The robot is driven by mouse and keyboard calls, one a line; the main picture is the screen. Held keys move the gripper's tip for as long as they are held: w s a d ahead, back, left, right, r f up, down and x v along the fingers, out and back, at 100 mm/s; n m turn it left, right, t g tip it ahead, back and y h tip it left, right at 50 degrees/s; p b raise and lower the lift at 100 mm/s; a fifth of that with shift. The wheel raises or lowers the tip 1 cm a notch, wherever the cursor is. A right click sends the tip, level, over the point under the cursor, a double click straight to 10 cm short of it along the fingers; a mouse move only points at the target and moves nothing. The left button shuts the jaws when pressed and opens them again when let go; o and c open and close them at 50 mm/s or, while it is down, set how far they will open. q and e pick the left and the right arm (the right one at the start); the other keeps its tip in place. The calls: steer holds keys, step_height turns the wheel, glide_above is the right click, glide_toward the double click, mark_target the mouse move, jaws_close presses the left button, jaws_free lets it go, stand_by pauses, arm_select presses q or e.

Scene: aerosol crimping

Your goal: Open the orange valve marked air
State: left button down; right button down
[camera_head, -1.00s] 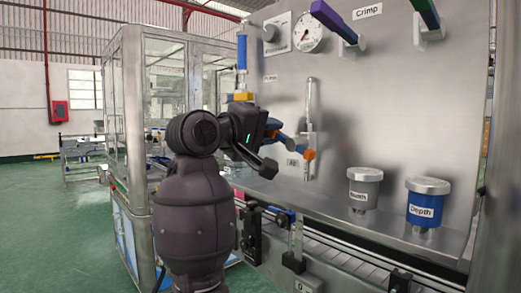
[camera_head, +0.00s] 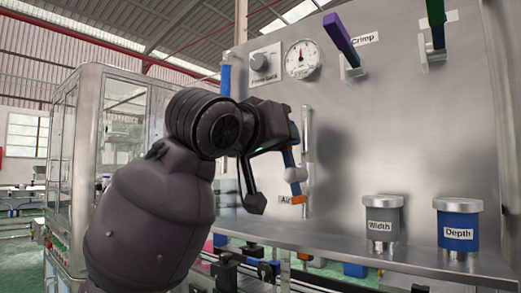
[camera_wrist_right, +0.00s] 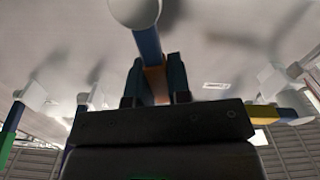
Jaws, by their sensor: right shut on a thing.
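My left gripper is not in view.
A grey Width knob (camera_head: 382,222) and a blue Depth knob (camera_head: 458,228) stand on the ledge at the right. Purple (camera_head: 340,38) and green (camera_head: 436,14) levers stick out near the Crimp label. A gauge (camera_head: 303,60) is above. A conveyor runs below the ledge.

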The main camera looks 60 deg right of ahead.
steer(key=shift+s+a+m+b, duration=0.15)
steer(key=shift+s+m+b, duration=0.6)
steer(key=shift+m, duration=0.85)
steer(key=shift+s+r, duration=0.1)
steer(key=shift+s, duration=0.1)
steer(key=c, duration=1.1)
jaws_free()
steer(key=shift+o, duration=0.2)
steer(key=w+a, duration=0.1)
steer(key=a, duration=0.9)
steer(key=shift+a, duration=0.4)
steer(key=shift+w, duration=0.1)
